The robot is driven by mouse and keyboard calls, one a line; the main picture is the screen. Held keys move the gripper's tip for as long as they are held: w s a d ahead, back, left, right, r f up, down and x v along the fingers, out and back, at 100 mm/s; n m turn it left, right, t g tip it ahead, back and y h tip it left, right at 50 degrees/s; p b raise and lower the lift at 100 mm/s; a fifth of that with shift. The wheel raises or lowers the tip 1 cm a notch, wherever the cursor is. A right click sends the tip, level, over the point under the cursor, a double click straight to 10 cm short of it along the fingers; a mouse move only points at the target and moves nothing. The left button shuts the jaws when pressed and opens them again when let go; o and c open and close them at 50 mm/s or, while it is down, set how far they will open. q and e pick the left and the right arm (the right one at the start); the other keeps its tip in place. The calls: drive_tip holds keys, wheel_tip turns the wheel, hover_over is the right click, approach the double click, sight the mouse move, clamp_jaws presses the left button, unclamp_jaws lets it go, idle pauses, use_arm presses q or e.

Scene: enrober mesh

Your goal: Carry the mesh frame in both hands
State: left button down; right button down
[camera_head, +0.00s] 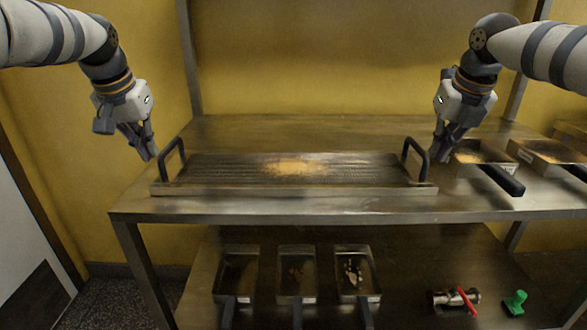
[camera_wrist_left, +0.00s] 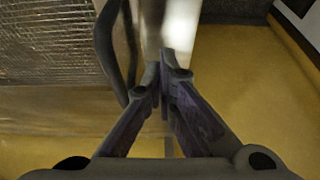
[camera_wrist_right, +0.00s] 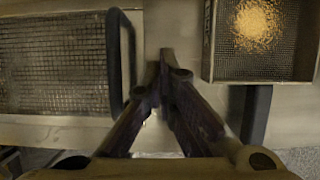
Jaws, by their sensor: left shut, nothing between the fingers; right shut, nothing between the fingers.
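The mesh frame (camera_head: 240,174) is a wide rectangle with a metal rim and an orange-tan patch at its centre. It lies on the metal table, with a black upright handle at each end. My left gripper (camera_head: 148,157) is shut and empty just outside the left handle (camera_head: 172,157); that handle also shows beside the fingers in the left wrist view (camera_wrist_left: 108,45). My right gripper (camera_head: 440,158) is shut and empty just outside the right handle (camera_head: 415,158). In the right wrist view the handle (camera_wrist_right: 117,60) stands left of the closed fingertips (camera_wrist_right: 166,60).
The lower shelf holds three pans (camera_head: 297,268), a valve with a red lever (camera_head: 456,300) and a green item (camera_head: 516,302). Bare tabletop (camera_head: 300,129) lies behind the frame.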

use_arm(q)
drive_tip(key=shift+w+d, duration=0.1)
drive_tip(key=shift+d, duration=0.35)
use_arm(e)
drive_tip(key=shift+w+a, duration=0.1)
drive_tip(key=shift+a, duration=0.3)
use_arm(q)
drive_tip(key=shift+d, duration=0.3)
use_arm(e)
drive_tip(key=shift+a, duration=0.35)
